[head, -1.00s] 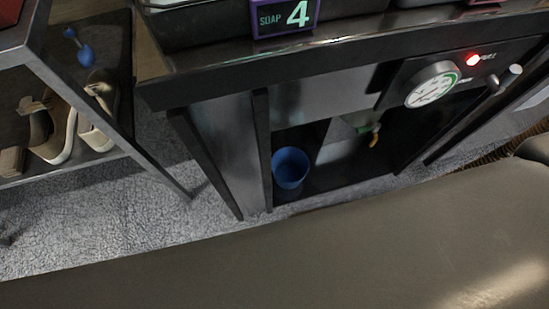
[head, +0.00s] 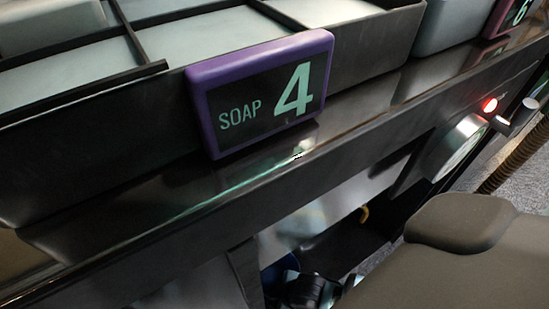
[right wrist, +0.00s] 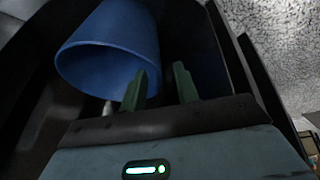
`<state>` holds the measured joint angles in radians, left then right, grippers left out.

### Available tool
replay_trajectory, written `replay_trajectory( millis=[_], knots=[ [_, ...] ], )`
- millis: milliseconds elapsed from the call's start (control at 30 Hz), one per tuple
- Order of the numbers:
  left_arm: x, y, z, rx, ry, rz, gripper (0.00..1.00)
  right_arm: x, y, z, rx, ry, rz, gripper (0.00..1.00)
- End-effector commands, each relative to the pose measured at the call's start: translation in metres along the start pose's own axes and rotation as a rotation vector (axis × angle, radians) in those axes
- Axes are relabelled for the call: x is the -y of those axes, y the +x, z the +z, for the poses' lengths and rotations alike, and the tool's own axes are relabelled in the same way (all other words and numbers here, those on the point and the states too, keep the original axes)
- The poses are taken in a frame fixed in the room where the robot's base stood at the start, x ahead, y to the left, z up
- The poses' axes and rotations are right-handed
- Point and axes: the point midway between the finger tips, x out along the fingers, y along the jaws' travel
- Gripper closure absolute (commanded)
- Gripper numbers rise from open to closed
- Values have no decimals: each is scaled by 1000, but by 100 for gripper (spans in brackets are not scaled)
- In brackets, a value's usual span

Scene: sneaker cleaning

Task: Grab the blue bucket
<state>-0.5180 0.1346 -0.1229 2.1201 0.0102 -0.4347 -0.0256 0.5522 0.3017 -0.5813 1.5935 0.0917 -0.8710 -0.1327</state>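The blue bucket (head: 280,268) is in the compartment under the counter, mostly hidden behind the counter edge and my right arm in the head view. In the right wrist view the bucket (right wrist: 110,45) fills the upper left, its open rim facing the camera. My right gripper (right wrist: 160,68) has its two green fingers apart with nothing visibly clamped. The left finger overlaps the bucket's rim and the other is just right of the bucket's wall; contact cannot be told. In the head view my right gripper (head: 308,290) is a dark shape beside the bucket. My left gripper is out of view.
The counter edge (head: 200,200) overhangs the compartment. It carries a purple "SOAP 4" sign (head: 265,90) and trays. A round dial (head: 458,148) and a red light (head: 490,105) are at the right. Dark compartment walls surround the right gripper closely.

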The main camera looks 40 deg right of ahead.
Motion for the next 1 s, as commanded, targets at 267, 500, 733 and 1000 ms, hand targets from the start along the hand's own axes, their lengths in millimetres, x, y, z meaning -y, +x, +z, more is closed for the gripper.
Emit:
replay_trajectory(
  millis=[267, 500, 733, 1000],
  knots=[
    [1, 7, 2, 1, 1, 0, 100, 0, 10, 1, 0, 0, 0, 69],
    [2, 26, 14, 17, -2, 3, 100, -1, 37, 5, 3, 1, -2, 69],
    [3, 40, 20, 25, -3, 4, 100, -3, 59, 4, 1, 1, -1, 69],
    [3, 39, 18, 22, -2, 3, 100, -3, 58, 3, -1, 0, 1, 77]
  ],
)
